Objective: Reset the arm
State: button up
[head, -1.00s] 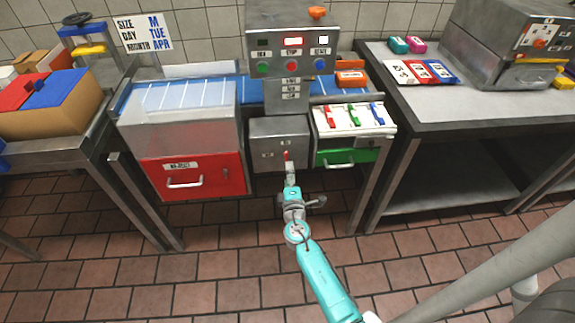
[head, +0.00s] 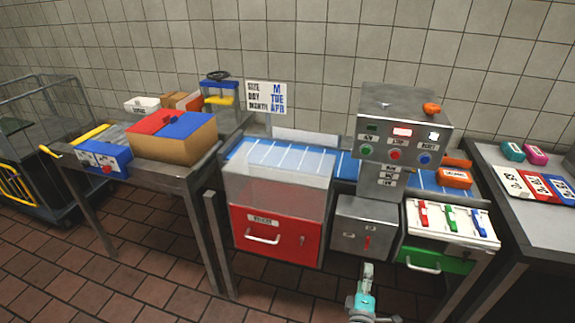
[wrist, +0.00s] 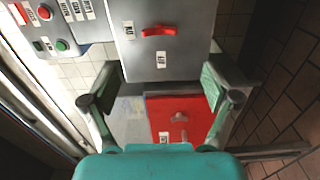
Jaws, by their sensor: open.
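My gripper (head: 367,268) is at the bottom of the head view, in front of and just below the grey box (head: 349,228) under the control panel. In the wrist view my gripper (wrist: 160,75) has its two fingers spread wide, with nothing between them. A red lever (head: 367,243) is on the front of the grey box. The lever also shows in the wrist view (wrist: 158,30), beyond the fingertips and apart from them. Most of my arm is below the head view's edge.
The control panel (head: 402,128) has green, red and blue buttons. A red drawer (head: 275,233) is left of the grey box; a green drawer (head: 432,261) is right, under coloured levers. A table with a red-and-blue-topped box (head: 172,138) stands left. The tiled floor in front is open.

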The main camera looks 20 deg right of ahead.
jog(key=s+a+f+m+y, duration=0.1)
jog(key=s+a+y, duration=0.1)
jog(key=s+a, duration=0.45)
jog(key=s+a+f+m+g+y, duration=0.1)
jog(key=s+a+f+m+y, duration=0.15)
jog(key=s, duration=0.65)
jog(key=s+a+m+y, duration=0.1)
jog(key=s+a+y, duration=0.2)
jog(key=s+a, duration=0.4)
jog(key=s+a+r+m+y, duration=0.2)
jog(key=s+r+m, duration=0.4)
jog(key=s+r, duration=1)
jog(key=shift+s+a+t, duration=0.4)
jog(key=shift+s+a, duration=0.3)
jog(key=shift+a, duration=0.2)
